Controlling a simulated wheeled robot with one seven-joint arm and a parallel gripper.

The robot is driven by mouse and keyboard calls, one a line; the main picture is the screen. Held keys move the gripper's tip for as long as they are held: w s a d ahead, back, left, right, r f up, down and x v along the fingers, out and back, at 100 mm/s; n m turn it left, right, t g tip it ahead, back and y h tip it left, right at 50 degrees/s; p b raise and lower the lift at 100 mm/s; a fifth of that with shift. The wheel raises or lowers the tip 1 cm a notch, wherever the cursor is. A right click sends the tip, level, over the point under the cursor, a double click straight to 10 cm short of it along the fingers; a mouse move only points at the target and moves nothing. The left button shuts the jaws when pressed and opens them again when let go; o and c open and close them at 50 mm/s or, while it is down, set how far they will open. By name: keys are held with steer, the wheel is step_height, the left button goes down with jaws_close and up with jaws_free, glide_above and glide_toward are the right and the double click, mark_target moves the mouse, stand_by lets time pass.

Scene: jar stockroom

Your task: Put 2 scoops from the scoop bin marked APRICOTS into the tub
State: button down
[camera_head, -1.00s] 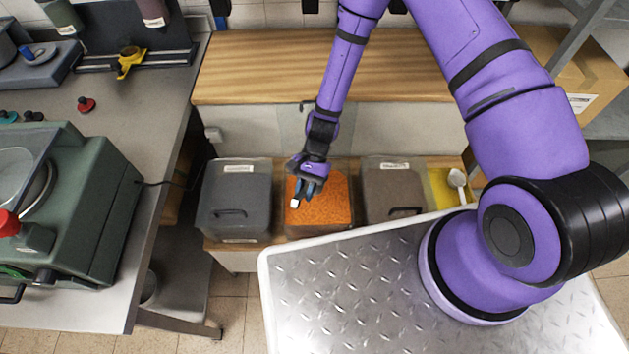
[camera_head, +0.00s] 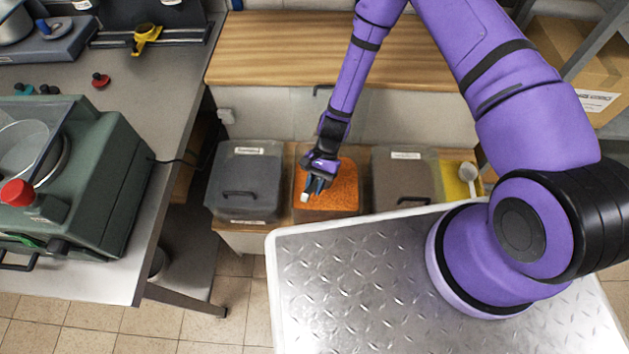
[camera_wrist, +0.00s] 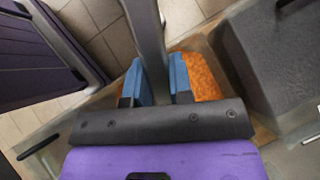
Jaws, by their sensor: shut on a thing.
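An open bin (camera_head: 332,216) with loose orange contents (camera_head: 343,188) stands in the middle of the low row in the head view. Its label cannot be read. My gripper (camera_head: 313,188) is over the bin's left part, fingers pointing down. Its blue fingers (camera_wrist: 160,80) are shut on a long, narrow grey handle (camera_wrist: 148,45), probably a scoop's. A small white piece (camera_head: 305,197) shows at the fingers in the head view. The scoop's bowl is hidden, so I cannot tell whether it holds anything. I cannot make out the tub.
Closed grey bins stand left (camera_head: 246,185) and right (camera_head: 403,180) of the open one. A white scoop (camera_head: 467,173) lies in a yellow holder (camera_head: 455,187) farther right. A green machine (camera_head: 105,170) stands on the left bench (camera_head: 150,105). A wooden top (camera_head: 330,50) lies behind.

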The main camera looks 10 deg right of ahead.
steer(key=shift+f, duration=4.05)
steer(key=shift+w+d+f+t, duration=0.7)
steer(key=shift+w+d+f, duration=0.8)
steer(key=shift+w+f, duration=0.7)
steer(key=shift+s+a+r+t+h, duration=0.2)
steer(key=shift+r+t+h, duration=0.55)
steer(key=shift+r, duration=1.15)
steer(key=shift+s+a+r+t+h, duration=0.2)
steer(key=shift+r+t+h, duration=0.55)
steer(key=shift+r, duration=1.2)
steer(key=shift+s+a+r+t+h, duration=0.15)
steer(key=shift+r+t+h, duration=0.6)
steer(key=shift+r, duration=1.15)
steer(key=shift+s, duration=0.2)
